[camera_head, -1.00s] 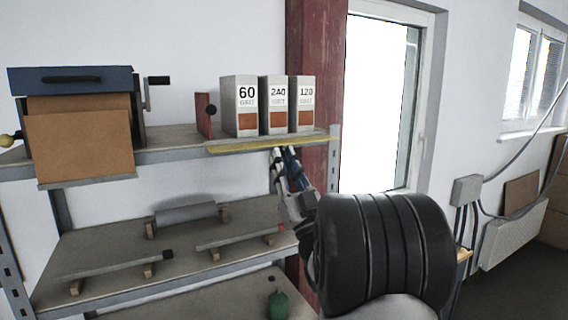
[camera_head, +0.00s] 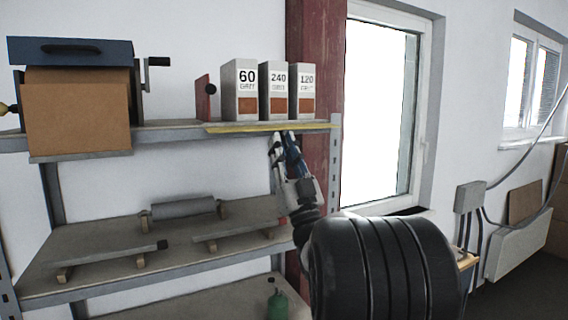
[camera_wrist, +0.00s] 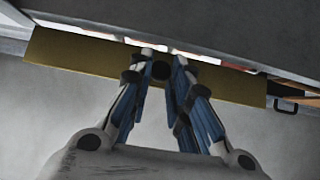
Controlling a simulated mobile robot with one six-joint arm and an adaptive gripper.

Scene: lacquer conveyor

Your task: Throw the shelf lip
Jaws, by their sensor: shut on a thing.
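The shelf lip is a long yellow strip (camera_head: 235,129) along the front right of the upper shelf (camera_head: 180,137). In the wrist view the lip (camera_wrist: 75,55) crosses the upper picture as a dull yellow band. A small dark round knob (camera_wrist: 160,71) shows at its middle. My gripper (camera_head: 284,137) reaches up to the lip from below in the head view. In the wrist view my gripper (camera_wrist: 163,65) has its two blue-and-white fingers closed around the knob. The exact contact is partly hidden.
Grit boxes marked 60 (camera_head: 240,92), 240 (camera_head: 273,92) and 120 (camera_head: 302,92) stand just behind the lip. A blue-topped box with a crank (camera_head: 75,110) is on the left. Lower shelves hold rollers and bars. A red post (camera_head: 318,70) stands on the right.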

